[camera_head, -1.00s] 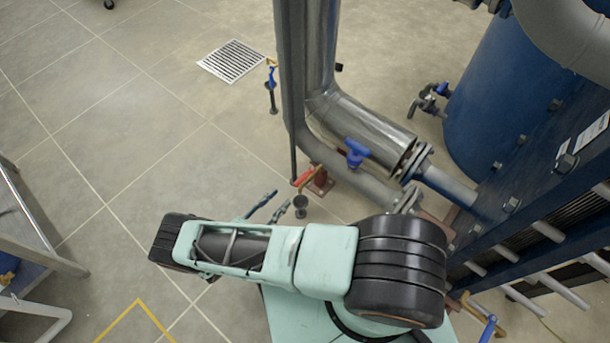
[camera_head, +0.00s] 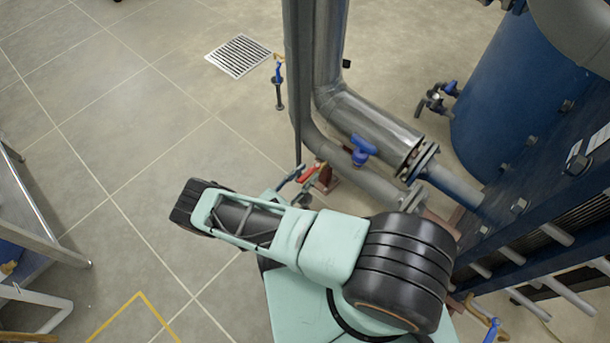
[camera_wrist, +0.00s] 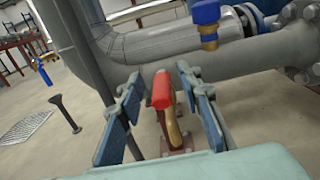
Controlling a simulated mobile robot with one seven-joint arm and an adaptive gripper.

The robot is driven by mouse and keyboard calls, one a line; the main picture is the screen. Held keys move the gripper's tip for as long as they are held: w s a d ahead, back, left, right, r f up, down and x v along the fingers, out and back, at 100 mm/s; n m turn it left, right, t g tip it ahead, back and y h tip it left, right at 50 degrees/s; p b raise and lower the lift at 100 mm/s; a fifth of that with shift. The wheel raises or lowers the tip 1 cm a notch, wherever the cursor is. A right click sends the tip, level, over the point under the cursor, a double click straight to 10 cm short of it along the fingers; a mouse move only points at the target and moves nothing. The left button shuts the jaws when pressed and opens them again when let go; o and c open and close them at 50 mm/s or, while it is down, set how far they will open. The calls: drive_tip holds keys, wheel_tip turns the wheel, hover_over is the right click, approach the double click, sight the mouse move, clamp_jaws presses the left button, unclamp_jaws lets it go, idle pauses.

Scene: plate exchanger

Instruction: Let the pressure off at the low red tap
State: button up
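The low red tap (camera_head: 309,171) sits on the underside of the grey pipe near the floor, by a rust-red foot. In the wrist view its red handle (camera_wrist: 162,90) faces me, with a brass body (camera_wrist: 173,128) below it. My gripper (camera_wrist: 165,110) is open, with one blue-padded finger on each side of the handle. Gaps show on both sides, and I see no contact. In the head view my gripper (camera_head: 296,187) is right by the tap, and my arm partly hides the area below it.
A blue-handled valve (camera_head: 362,150) stands above the pipe and also shows in the wrist view (camera_wrist: 207,14). Grey pipes (camera_head: 368,125) rise close beside the tap. A blue-handled drain tap (camera_head: 278,75) and a floor grate (camera_head: 238,56) lie farther back.

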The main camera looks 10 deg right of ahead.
drive_tip(key=shift+c, duration=0.2)
clamp_jaws()
